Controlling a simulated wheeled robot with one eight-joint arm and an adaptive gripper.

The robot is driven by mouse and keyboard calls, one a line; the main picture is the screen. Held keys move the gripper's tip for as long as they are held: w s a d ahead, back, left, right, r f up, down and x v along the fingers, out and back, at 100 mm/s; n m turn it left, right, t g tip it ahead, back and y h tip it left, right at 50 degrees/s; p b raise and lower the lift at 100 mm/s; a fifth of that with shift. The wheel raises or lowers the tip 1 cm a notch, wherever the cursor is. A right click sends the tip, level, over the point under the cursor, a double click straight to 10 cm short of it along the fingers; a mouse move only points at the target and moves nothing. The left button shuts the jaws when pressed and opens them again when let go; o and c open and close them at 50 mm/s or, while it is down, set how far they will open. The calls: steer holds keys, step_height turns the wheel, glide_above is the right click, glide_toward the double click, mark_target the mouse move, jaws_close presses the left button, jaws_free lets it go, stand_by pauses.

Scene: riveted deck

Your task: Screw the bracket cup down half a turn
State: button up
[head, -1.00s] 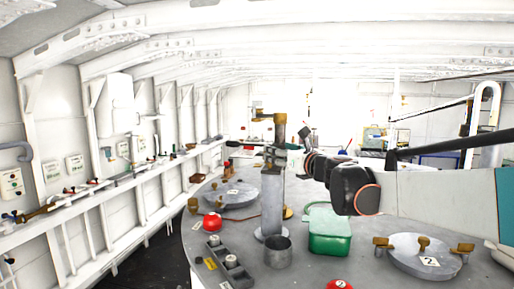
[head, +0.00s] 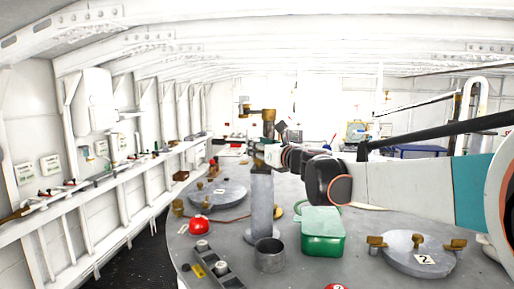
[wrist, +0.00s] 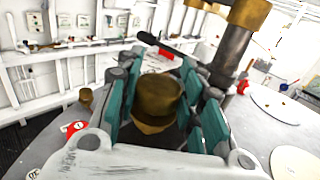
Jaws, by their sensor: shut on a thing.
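The bracket post (head: 262,205) stands upright on the grey table, with a brass arm (head: 258,113) at its top. The post and its brass collar (wrist: 250,14) also show at the upper right of the wrist view. My gripper (wrist: 157,88) has its teal fingers closed on both sides of a brown brass cup-like piece, which I take for the bracket cup (wrist: 155,97). The cup's lower part and thread are hidden by the fingers and wrist. In the head view my gripper (head: 270,152) is at the post's upper half, and the cup cannot be made out there.
A green box (head: 322,235) and an open metal can (head: 270,256) stand near the post's base. Round lids (head: 418,252) with brass clamps lie on the table. A red dome (head: 198,225) and a dark strip (head: 213,265) are at the left. The post stands close beside my gripper.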

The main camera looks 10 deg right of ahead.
steer(key=shift+m+h, duration=0.3)
steer(key=shift+h, duration=0.1)
steer(key=m+h, duration=0.2)
steer(key=h, duration=0.1)
steer(key=m+t+h, duration=0.1)
steer(key=m+h, duration=0.1)
steer(key=h, duration=0.1)
steer(key=shift+s+a+h+b, duration=0.1)
steer(key=shift+a+h+b, duration=0.1)
steer(key=shift+h+b, duration=0.15)
steer(key=m+h, duration=0.2)
steer(key=h, duration=0.2)
steer(key=shift+m+g, duration=0.4)
steer(key=shift+d+m+g+h+b, duration=0.1)
steer(key=shift+m+g+h+b, duration=0.1)
steer(key=shift+m+g+h, duration=1.05)
steer(key=shift+d+m+g+h+b, duration=0.15)
steer(key=shift+m+g+h, duration=0.3)
steer(key=shift+m+h, duration=0.9)
steer(key=shift+r+h, duration=0.1)
steer(key=shift+h, duration=0.45)
steer(key=o, duration=1.1)
steer(key=shift+a, duration=0.1)
